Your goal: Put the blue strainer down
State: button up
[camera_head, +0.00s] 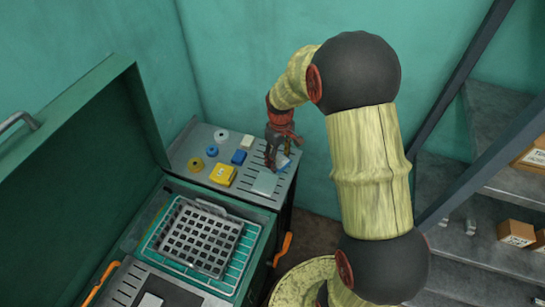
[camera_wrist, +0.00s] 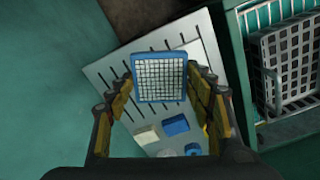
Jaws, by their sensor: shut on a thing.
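The blue strainer (camera_wrist: 160,77) has a blue rim and a pale square mesh. In the wrist view it sits between the two fingers of my gripper (camera_wrist: 158,88), which is shut on it. In the head view my gripper (camera_head: 277,160) is over the right part of the grey slotted side table. Only a small blue piece of the strainer (camera_head: 284,163) shows there, the rest hidden by the fingers. I cannot tell whether the strainer touches the table.
The side table (camera_head: 183,152) carries a yellow block (camera_head: 223,174), a blue block (camera_head: 238,157), a white block (camera_head: 247,142), several rings and a pale flat square (camera_head: 265,182). A grey grid basket (camera_head: 202,237) sits in the open green chest. A teal wall stands behind; shelves are at right.

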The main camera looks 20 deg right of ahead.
jog(key=w+d+f, duration=0.1)
jog(key=w+f, duration=0.1)
jog(key=w, duration=0.1)
jog(key=w+d+f, duration=0.1)
jog(key=w+f, duration=0.1)
jog(key=w, duration=0.1)
jog(key=w+d+f, duration=0.1)
jog(key=w+f, duration=0.2)
jog(key=shift+f, duration=0.1)
jog(key=shift+w+d+f, duration=0.15)
jog(key=shift+w+f, duration=0.15)
jog(key=shift+f, duration=1.8)
jog(key=shift+f+b, duration=0.1)
jog(key=shift+b, duration=0.25)
jog(key=o, duration=1.4)
